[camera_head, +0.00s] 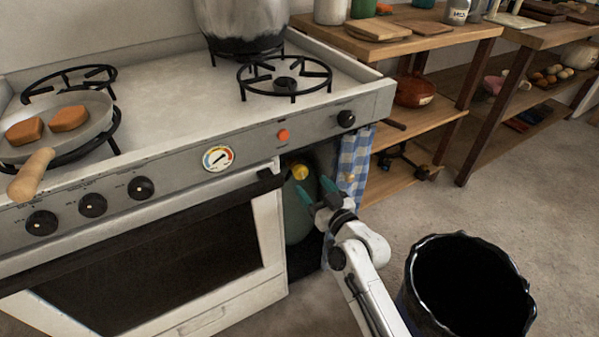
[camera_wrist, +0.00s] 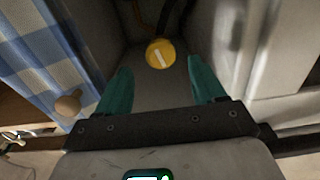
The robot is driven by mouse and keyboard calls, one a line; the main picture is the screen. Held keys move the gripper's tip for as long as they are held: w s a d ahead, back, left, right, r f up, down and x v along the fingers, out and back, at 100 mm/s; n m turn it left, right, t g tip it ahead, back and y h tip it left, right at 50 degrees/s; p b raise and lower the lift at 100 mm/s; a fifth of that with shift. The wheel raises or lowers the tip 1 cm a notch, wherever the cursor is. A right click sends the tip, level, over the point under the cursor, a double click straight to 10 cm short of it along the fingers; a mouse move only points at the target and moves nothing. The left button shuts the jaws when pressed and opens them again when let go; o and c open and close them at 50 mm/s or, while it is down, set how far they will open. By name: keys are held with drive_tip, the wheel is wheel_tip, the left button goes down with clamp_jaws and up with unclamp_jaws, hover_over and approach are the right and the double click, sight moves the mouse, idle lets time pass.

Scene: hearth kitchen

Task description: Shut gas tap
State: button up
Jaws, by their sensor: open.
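The gas tap is a round yellow knob with a pale bar mark, seen in the wrist view (camera_wrist: 160,54) just beyond my fingertips and roughly midway between them. In the head view the yellow tap (camera_head: 300,171) sits on top of a dark green gas bottle (camera_head: 297,212) inside the narrow compartment at the right of the oven. My gripper (camera_head: 316,188) reaches into the compartment opening from the right. Its two teal fingers are spread, with nothing between them in the wrist view (camera_wrist: 160,88). The lower part of the bottle is in shadow.
A blue checked curtain (camera_head: 354,160) hangs at the compartment's right side, close to my gripper. The white oven wall (camera_head: 269,225) bounds the left side. A black bin (camera_head: 467,290) stands on the floor at right. A pan (camera_head: 70,127) rests on the stove.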

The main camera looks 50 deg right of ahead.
sight(303, 176)
drive_tip(key=x, duration=0.7)
drive_tip(key=shift+w, duration=0.35)
